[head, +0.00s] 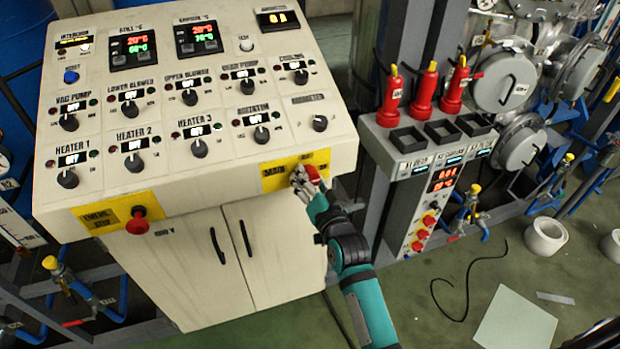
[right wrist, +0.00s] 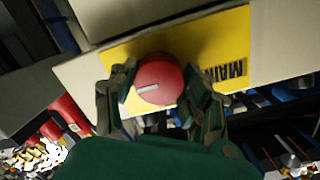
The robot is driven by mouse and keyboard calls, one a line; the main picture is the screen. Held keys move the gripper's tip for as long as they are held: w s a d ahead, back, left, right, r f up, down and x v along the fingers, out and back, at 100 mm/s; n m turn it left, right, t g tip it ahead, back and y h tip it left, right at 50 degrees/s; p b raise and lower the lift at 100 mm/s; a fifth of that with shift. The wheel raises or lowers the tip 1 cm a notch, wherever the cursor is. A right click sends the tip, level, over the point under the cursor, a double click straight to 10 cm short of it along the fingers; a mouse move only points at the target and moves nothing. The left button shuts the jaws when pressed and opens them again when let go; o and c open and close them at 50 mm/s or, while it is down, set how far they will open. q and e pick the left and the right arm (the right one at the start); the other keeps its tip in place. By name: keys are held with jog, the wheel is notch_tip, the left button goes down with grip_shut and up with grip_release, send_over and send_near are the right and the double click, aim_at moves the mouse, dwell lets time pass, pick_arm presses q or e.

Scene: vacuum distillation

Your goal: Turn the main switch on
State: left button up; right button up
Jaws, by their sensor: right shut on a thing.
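The main switch is a round red knob with a pale pointer line (right wrist: 157,80), on a yellow plate (head: 275,180) labelled MAIN at the lower right of the white control console's front. It also shows in the head view (head: 313,174), partly covered by the gripper. My right gripper (head: 303,181) is at the knob, and in the right wrist view its two fingers (right wrist: 160,98) stand on either side of the knob, shut on it. The pointer line lies nearly level, slightly tilted, in the right wrist view. My left gripper is not in view.
The console (head: 120,190) carries rows of black knobs and lit displays. A red emergency stop button (head: 137,222) sits at its lower left. To the right stands a grey unit (head: 405,215) with red-capped handles. White rolls (head: 545,236) and a pale sheet (head: 515,322) lie on the green floor.

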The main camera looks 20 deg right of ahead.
jog(key=shift+f, duration=0.1)
jog(key=o, duration=1.2)
jog(key=shift+c, duration=0.2)
jog(key=s+r, duration=0.1)
jog(key=s, duration=1.1)
jog(key=shift+d, duration=0.2)
